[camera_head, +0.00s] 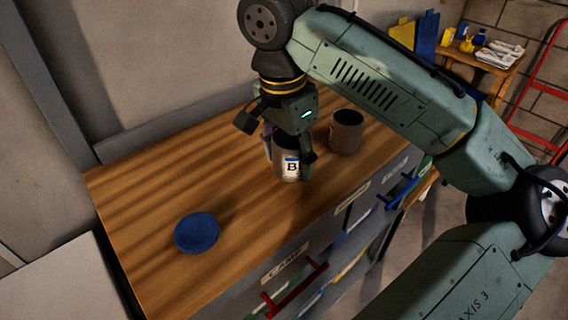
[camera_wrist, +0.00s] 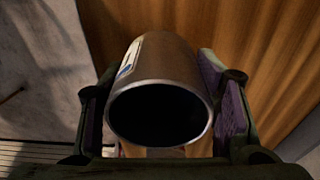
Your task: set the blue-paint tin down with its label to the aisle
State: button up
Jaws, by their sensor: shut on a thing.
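My gripper (camera_head: 288,150) is shut on a grey metal tin (camera_head: 282,171) over the wooden worktop (camera_head: 150,205). The tin is open-topped and looks roughly upright. A white label with a dark "B" (camera_head: 291,167) faces the head camera, towards the drawer-front side. In the wrist view the tin (camera_wrist: 165,62) sits between my two finger pads (camera_wrist: 163,100), with its dark mouth towards the camera. A strip of the label (camera_wrist: 131,57) shows on its left side. I cannot tell whether the tin's base touches the worktop.
A second grey tin (camera_head: 346,132) stands close behind to the right, no label visible. A round blue lid or dish (camera_head: 197,233) lies at the front left. Worktop between is clear. Drawers with a red handle (camera_head: 295,290) and a blue handle (camera_head: 402,189) line the front.

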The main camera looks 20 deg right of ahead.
aim_at(284, 170)
jog(key=shift+w+a, duration=0.35)
jog(key=shift+a, duration=0.15)
jog(key=shift+f+p, duration=0.35)
jog(key=shift+f, duration=1.45)
jog(key=shift+f, duration=0.3)
jog(key=o, duration=1.4)
jog(key=shift+r, duration=0.1)
jog(key=r, duration=0.4)
jog(key=a+r, duration=0.1)
jog(key=r, duration=0.7)
jog(key=shift+s+a+r, duration=0.15)
jog(key=shift+s+a, duration=0.05)
jog(key=shift+s, duration=0.05)
